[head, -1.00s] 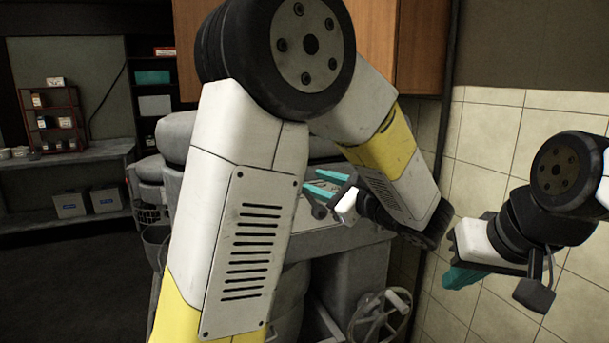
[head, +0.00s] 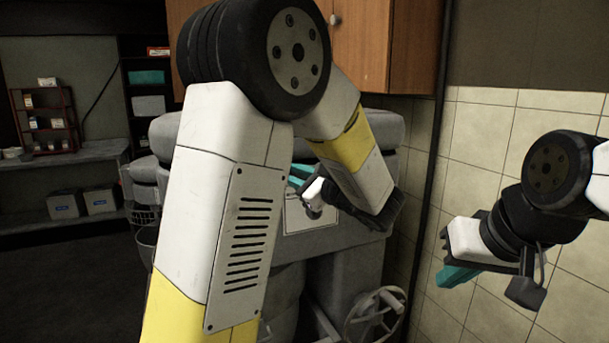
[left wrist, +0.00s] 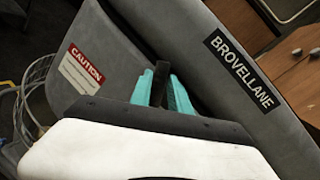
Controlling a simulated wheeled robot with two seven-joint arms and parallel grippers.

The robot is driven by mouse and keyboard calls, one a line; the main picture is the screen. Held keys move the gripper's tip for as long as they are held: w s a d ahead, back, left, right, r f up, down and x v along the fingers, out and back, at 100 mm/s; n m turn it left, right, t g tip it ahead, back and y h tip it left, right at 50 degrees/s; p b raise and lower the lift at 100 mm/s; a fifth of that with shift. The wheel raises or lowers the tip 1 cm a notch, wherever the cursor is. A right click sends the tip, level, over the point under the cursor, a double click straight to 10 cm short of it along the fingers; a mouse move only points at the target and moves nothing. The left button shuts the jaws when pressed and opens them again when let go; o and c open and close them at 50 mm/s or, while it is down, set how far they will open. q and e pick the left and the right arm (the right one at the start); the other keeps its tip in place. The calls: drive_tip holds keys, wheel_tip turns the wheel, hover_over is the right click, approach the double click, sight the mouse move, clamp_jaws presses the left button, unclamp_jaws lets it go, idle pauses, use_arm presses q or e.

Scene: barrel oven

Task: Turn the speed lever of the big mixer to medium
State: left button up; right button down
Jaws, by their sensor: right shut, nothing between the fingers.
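The big mixer (head: 355,255) is the large grey machine behind my left arm. Its grey head, with a BROVELLANE label (left wrist: 243,70) and a CAUTION label (left wrist: 82,70), fills much of the left wrist view. My left gripper (head: 299,176) is at the mixer's front, partly hidden by my own arm. In the left wrist view its teal fingers (left wrist: 161,85) stand apart with a dark upright bar (left wrist: 160,82) between them, probably the speed lever. Whether they press on it, I cannot tell. No speed marks are readable. My right gripper (head: 458,276) is shut and empty at the right.
A spoked handwheel (head: 375,317) sits low on the mixer. A tiled wall (head: 490,150) is close on the right, and wooden cabinets (head: 390,45) hang above. A shelf with two grey boxes (head: 82,204) is at the back left. The dark floor at left is clear.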

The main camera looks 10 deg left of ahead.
use_arm(q)
clamp_jaws()
idle(1.1)
drive_tip(key=shift+w+d+r+m+t+y, duration=0.15)
drive_tip(key=shift+w+d+r+m, duration=0.1)
drive_tip(key=shift+w+d+m, duration=0.3)
drive_tip(key=shift+w+d+r+m+t+y, duration=0.1)
drive_tip(key=shift+w+d+r+m+t, duration=0.15)
drive_tip(key=shift+d+m, duration=0.5)
drive_tip(key=shift+w+d+r+m+t+y, duration=0.15)
drive_tip(key=shift+w+d+r+m, duration=0.15)
drive_tip(key=shift+w+d+m, duration=0.3)
drive_tip(key=shift+w+d+r+m+t, duration=0.1)
drive_tip(key=shift+w+d+m+t, duration=0.25)
drive_tip(key=shift+d+m, duration=0.35)
drive_tip(key=shift+w+d+m+t, duration=0.1)
drive_tip(key=shift+w+d+m, duration=0.3)
drive_tip(key=shift+d+m, duration=0.3)
drive_tip(key=shift+o, duration=2)
unclamp_jaws()
